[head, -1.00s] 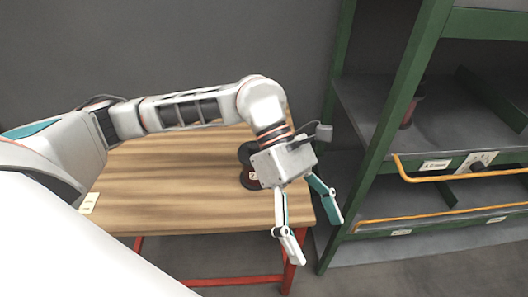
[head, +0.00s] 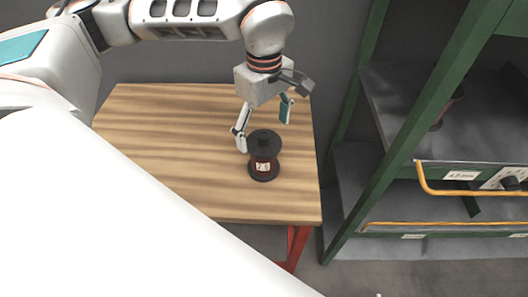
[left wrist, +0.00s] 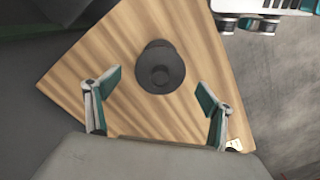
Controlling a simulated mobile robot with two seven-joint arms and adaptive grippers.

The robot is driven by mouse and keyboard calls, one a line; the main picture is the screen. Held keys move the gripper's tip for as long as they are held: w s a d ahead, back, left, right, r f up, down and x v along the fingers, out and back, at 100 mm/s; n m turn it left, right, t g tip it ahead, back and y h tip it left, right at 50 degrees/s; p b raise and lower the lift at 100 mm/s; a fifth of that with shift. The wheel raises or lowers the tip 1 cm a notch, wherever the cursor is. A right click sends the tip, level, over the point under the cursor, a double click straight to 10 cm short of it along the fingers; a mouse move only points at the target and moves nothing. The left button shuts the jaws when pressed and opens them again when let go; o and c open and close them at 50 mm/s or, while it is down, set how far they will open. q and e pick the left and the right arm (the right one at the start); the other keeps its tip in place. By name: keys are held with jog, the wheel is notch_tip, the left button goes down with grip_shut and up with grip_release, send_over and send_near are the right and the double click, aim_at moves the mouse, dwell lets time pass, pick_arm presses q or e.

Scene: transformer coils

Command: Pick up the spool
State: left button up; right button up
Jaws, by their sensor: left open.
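The spool (head: 264,158) stands upright on the wooden table (head: 180,150), near its right edge. It has black flanges, a dark reddish winding and a small white label. My left gripper (head: 264,122) is open and empty, behind and above the spool in the head view. In the left wrist view the spool (left wrist: 160,67) shows from above, ahead of and between the two spread fingertips of my left gripper (left wrist: 160,82); the fingers do not touch it. My right gripper is not in view.
A green-framed shelf rack (head: 414,130) with orange rails stands right of the table. Another spool-like item (head: 446,105) sits on its shelf, partly hidden by a post. The table's left and middle are clear.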

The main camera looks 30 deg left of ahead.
pick_arm(q)
jog(key=shift+f, duration=1.85)
jog(key=c, duration=2.1)
jog(key=shift+r, duration=0.1)
notch_tip(320, 180, up, 20)
jog(key=p, duration=0.2)
jog(key=m, duration=0.7)
send_near(264, 135)
jog(key=w+d, duration=0.1)
jog(key=w, duration=0.2)
jog(key=f+m, duration=0.2)
jog(key=f, duration=0.1)
jog(key=f+m, duration=0.3)
jog(key=d+f+m, duration=0.1)
jog(key=f+m, duration=0.2)
jog(key=shift+w, duration=0.4)
